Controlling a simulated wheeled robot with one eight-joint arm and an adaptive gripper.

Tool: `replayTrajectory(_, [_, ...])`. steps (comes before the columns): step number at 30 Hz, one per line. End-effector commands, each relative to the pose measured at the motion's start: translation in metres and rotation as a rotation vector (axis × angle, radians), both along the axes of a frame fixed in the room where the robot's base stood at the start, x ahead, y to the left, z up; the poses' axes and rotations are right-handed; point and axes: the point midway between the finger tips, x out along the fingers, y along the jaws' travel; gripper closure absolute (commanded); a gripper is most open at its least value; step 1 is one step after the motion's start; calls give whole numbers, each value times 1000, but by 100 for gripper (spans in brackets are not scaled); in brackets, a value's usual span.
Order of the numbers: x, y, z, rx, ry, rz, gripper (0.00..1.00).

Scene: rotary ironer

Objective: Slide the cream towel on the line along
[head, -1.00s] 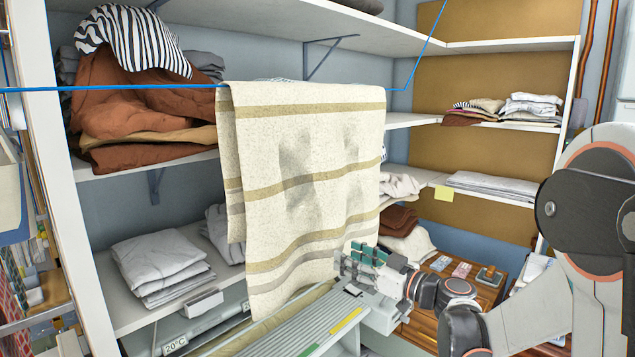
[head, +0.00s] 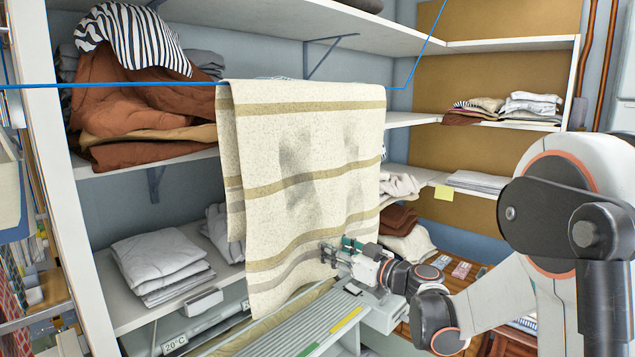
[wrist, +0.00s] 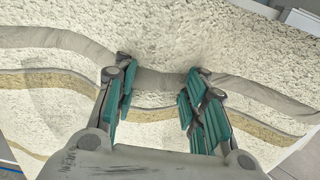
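The cream towel (head: 300,170) has tan and grey stripes and grey smudges. My gripper (head: 333,250) is at the towel's lower right part, near the grey stripe. In the wrist view my gripper (wrist: 160,78) has its teal-padded fingers spread apart, with towel cloth (wrist: 165,35) filling the view beyond and between them. Whether the fingertips touch the cloth is unclear. The far layer of the towel is mostly hidden.
The ironer (head: 305,325) with its grey slatted top lies below the towel. Shelves hold brown cloths (head: 145,105) and folded white linen (head: 160,262) at left. A wooden cabinet (head: 485,285) stands at right. A white shelf post (head: 55,180) rises at the left.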

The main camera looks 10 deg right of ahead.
Motion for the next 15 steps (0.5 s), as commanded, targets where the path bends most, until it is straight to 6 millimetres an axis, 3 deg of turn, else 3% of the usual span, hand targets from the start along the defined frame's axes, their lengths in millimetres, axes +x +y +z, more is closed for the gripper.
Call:
replayTrajectory(1, [0,0,0,0,0,0,81])
replayTrajectory(4, [0,0,0,0,0,0,100])
replayTrajectory(15, [-2,3,0,0,0,1,100])
